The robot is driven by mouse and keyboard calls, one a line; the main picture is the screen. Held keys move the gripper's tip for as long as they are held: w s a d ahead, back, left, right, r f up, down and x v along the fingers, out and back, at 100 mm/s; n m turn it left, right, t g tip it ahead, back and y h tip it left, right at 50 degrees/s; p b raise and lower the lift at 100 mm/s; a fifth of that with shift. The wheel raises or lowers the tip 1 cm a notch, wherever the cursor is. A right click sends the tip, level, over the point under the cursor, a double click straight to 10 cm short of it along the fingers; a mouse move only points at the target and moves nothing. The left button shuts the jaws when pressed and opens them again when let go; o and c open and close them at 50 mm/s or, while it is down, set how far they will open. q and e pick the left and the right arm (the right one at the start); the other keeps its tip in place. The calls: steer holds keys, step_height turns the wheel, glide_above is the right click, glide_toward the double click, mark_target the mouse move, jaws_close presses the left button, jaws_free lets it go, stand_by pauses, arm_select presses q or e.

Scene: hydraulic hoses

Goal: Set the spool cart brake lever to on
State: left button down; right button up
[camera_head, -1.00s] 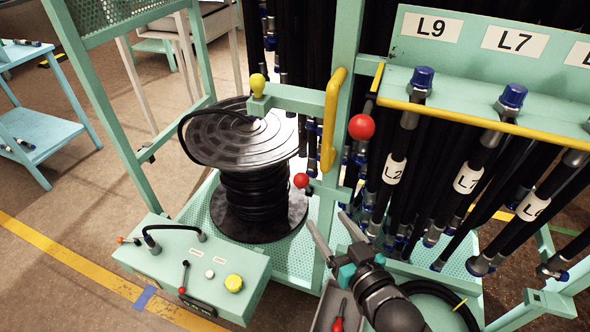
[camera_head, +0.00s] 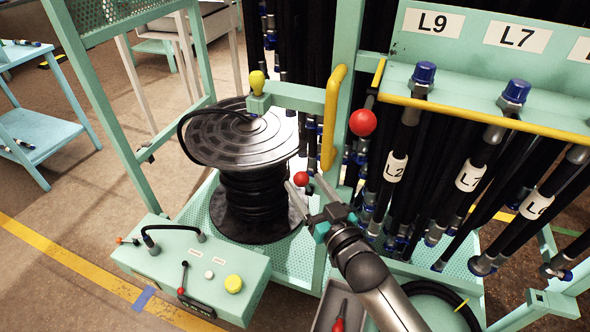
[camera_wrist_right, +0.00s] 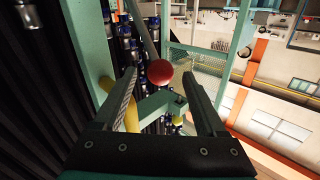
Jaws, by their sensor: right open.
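A small red ball knob (camera_head: 301,179) shows beside the green post, in front of the spool (camera_head: 255,195). My right gripper (camera_head: 302,186) is open, and its two fingertips appear on either side of this knob in the head view. In the right wrist view a red ball (camera_wrist_right: 160,73) on a grey rod shows between and beyond the open fingers, with no visible contact. A larger red ball (camera_head: 362,122) hangs higher up beside the yellow handle. I cannot tell from markings which is the brake lever. My left gripper is not in view.
A yellow grab handle (camera_head: 332,118) and a yellow knob (camera_head: 257,83) are above the gripper. Hanging hoses (camera_head: 395,170) crowd the right. A green control box (camera_head: 190,270) with a small red-tipped lever stands at the lower left. Open floor lies further left.

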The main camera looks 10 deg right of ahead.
steer(key=x, duration=0.6)
steer(key=shift+w+b, duration=0.2)
steer(key=shift+b, duration=0.25)
steer(key=shift+c, duration=0.4)
jaws_close()
stand_by(0.6)
